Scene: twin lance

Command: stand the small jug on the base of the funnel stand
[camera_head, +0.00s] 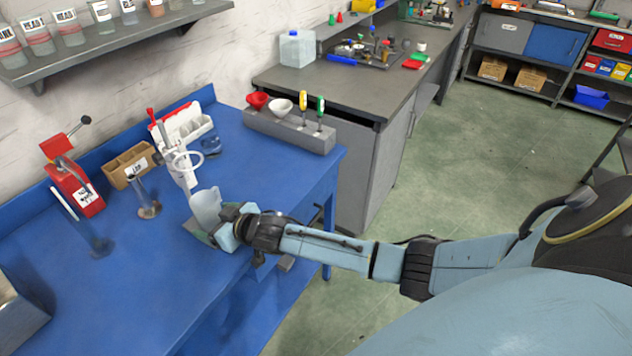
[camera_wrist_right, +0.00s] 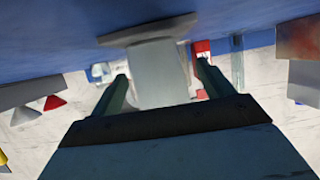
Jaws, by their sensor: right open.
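The small jug (camera_head: 205,207), pale blue and translucent, appears upright on the flat grey base (camera_head: 192,227) of the funnel stand (camera_head: 182,165). In the right wrist view, which is upside down, the jug (camera_wrist_right: 160,75) meets the grey base plate (camera_wrist_right: 125,38). My right gripper (camera_head: 223,224) is open at the jug's right side. Its fingers (camera_wrist_right: 165,88) lie on either side of the jug in the wrist view, with gaps beside it. The gripper hides part of the base and the lower jug in the head view. My left gripper is not in view.
The blue table (camera_head: 130,270) has free room at its front. A grey block (camera_head: 290,132) with funnels and tools lies at the back right.

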